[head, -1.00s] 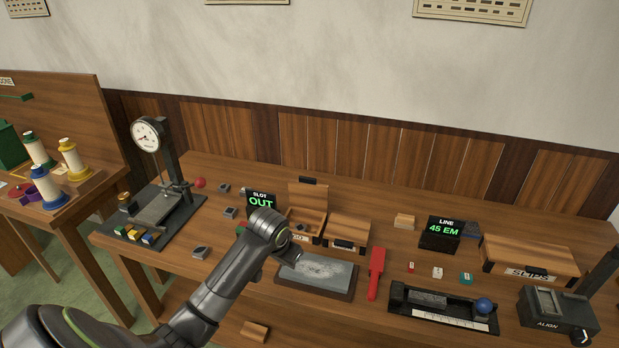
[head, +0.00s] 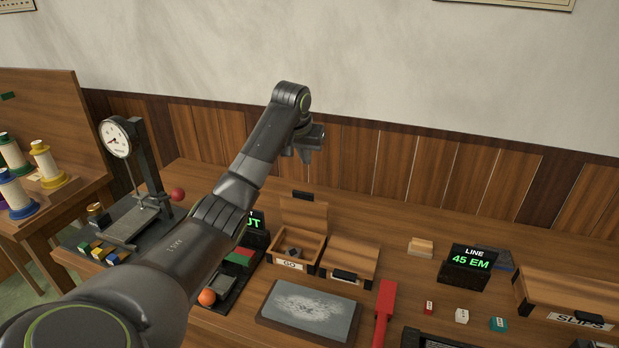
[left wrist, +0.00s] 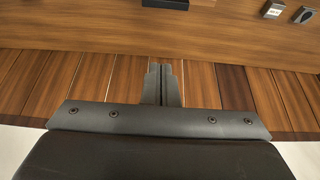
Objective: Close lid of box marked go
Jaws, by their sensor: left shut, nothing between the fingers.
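The wooden box marked GO (head: 290,266) stands on the bench in the head view. Its lid (head: 303,212) is up at the back, with a dark handle on its top edge. Small dark pieces lie inside the box. My left gripper (head: 306,158) is raised above and behind the open lid, in front of the wall panelling, apart from the box. In the left wrist view the left gripper's fingers (left wrist: 162,75) are together and empty, with bench and panelling beyond. My right gripper is not in view.
A second wooden box (head: 349,262) with its lid down stands right beside the GO box. A stone slab (head: 310,312), a red paddle (head: 384,312) and the LINE display (head: 470,266) are nearby. The dial gauge stand (head: 150,160) is at the left.

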